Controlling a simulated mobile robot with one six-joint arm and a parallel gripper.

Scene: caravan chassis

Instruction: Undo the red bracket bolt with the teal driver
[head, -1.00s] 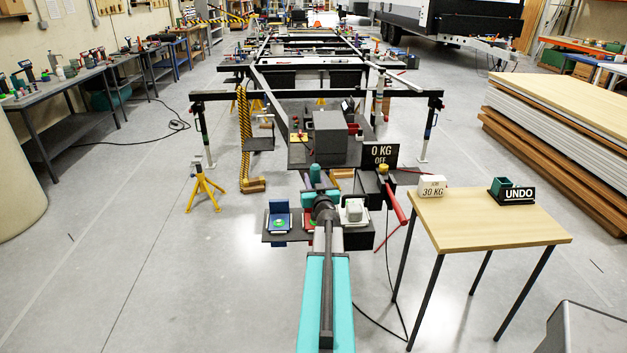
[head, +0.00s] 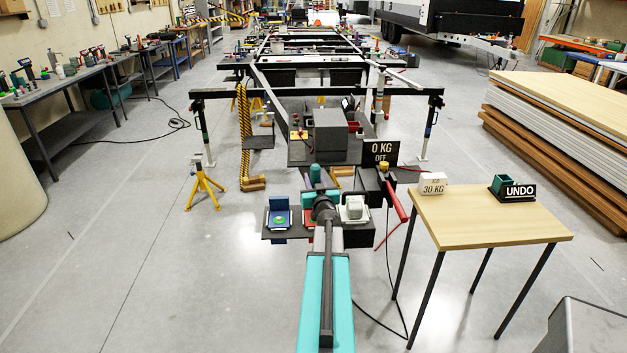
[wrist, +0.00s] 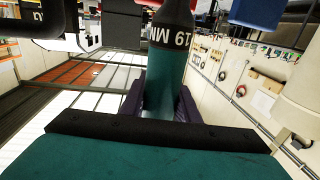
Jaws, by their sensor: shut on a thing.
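The teal driver (wrist: 165,85), with a black band marked 19 M, stands between the dark purple fingers of my gripper (wrist: 160,104) in the wrist view. My gripper is shut on it. In the head view the driver's teal top (head: 315,174) shows just beyond my wrist. The red bracket (head: 308,213) is beside my wrist, partly covered by it. A red part also shows at the top edge of the wrist view (wrist: 150,3). The red bracket's bolt is hidden, so I cannot tell whether the driver touches it.
A blue bracket (head: 280,217) with a green spot is left of the red one, and a pale bracket (head: 353,208) is right. A sign reads 0 KG OFF (head: 381,153). The wooden table (head: 485,222) holds a 30 KG block (head: 432,185) and a teal holder marked UNDO (head: 502,187).

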